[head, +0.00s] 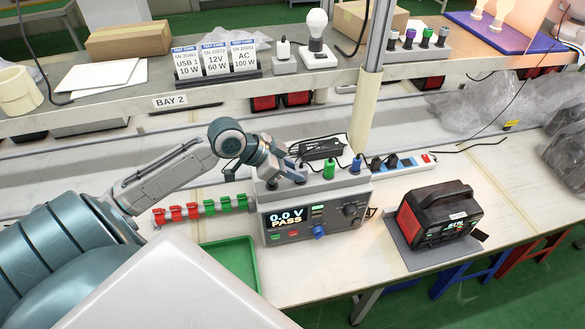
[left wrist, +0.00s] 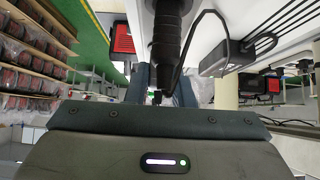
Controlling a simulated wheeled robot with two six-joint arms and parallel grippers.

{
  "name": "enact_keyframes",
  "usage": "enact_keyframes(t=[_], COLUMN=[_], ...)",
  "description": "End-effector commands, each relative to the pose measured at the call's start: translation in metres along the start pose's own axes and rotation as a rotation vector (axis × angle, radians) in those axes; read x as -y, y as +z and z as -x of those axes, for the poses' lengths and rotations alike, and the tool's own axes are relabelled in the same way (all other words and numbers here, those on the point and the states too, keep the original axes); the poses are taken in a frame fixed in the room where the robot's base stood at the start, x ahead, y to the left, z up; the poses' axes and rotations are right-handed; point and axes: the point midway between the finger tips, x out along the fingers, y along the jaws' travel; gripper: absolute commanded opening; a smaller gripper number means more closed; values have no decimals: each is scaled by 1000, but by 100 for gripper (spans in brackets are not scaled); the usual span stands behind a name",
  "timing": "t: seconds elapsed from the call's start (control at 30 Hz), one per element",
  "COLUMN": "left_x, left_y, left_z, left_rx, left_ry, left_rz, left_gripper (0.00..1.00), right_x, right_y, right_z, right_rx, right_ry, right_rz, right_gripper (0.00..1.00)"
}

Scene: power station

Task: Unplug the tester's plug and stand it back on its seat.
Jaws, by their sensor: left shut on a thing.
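The tester (head: 315,212) stands on the bench with its screen reading 0.0 V PASS. A green plug (head: 328,170) and a blue plug (head: 357,165) stand upright along its top. My left gripper (head: 297,175) is at the left end of that row, its jaws closed. In the left wrist view a black plug with a ribbed neck (left wrist: 168,45) runs down between the jaws of my left gripper (left wrist: 160,93). The plug's lower end is hidden, so I cannot tell whether it sits in a socket or on a seat. My right gripper is not in view.
A black adapter (head: 322,148) with cables lies behind the tester. A power strip (head: 405,162) lies to the right of it. A red and black power station (head: 437,215) stands right, on a grey mat. Red and green clips (head: 200,208) and a green tray (head: 232,270) are left.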

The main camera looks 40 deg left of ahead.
Motion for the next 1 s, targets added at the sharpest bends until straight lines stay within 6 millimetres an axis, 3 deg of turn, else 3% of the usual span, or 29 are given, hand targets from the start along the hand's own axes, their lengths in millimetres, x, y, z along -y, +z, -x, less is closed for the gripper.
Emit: enact_keyframes(t=[0.63, 0.67, 0.77, 0.8, 1.0], left_x=[0, 0, 0, 0, 0], left_y=[2, 2, 2, 2, 2], left_z=[-2, -2, -2, -2, -2], left_rx=[0, 0, 0, 0, 0], left_ry=[0, 0, 0, 0, 0], left_rz=[0, 0, 0, 0, 1], left_gripper=[0, 23, 43, 47, 47], right_x=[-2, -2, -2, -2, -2], right_y=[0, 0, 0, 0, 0], right_z=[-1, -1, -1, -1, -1], right_rx=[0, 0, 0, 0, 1], right_ry=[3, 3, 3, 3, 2], right_rz=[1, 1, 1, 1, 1], right_gripper=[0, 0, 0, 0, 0])
